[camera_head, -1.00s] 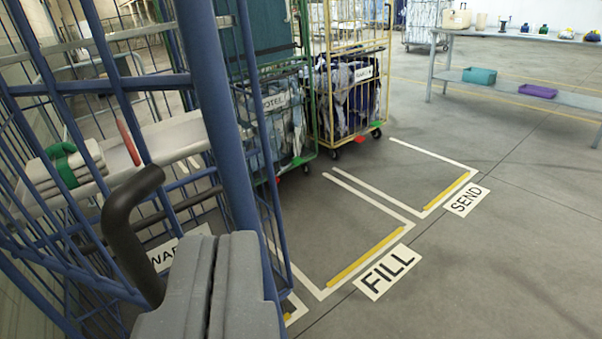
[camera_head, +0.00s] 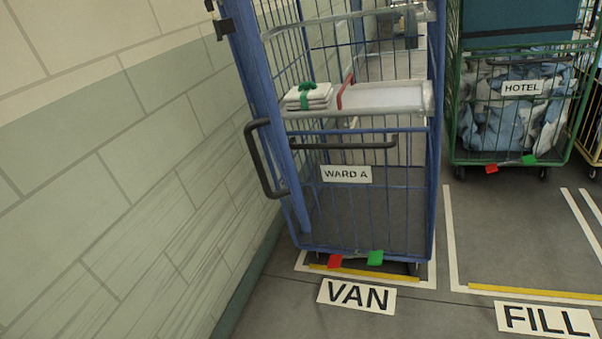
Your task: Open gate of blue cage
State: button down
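The blue cage (camera_head: 433,190) stands in the marked VAN bay beside the wall. Its lower front is barred, with a dark horizontal bar (camera_head: 345,145) and a WARD A label (camera_head: 346,174). At its left a thick blue upright (camera_head: 262,90) carries a black C-shaped handle (camera_head: 262,158) that sticks out toward the wall. Dark fittings (camera_head: 222,18) show near the top of this upright. I cannot tell how far the gate is open. A white shelf (camera_head: 390,97) inside holds a folded bundle with a green strap (camera_head: 308,97). My gripper is out of view.
A block wall (camera_head: 120,180) runs close along the left of the cage. A green HOTEL cage (camera_head: 452,90) with cloth stands behind at the right. Red and green pedals (camera_head: 375,258) sit at the blue cage's foot. The FILL bay (camera_head: 530,255) is clear.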

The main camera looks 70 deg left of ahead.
aim_at(241, 21)
jog(key=k, duration=1.05)
jog(key=u, duration=0.45)
jog(key=i, duration=1.55)
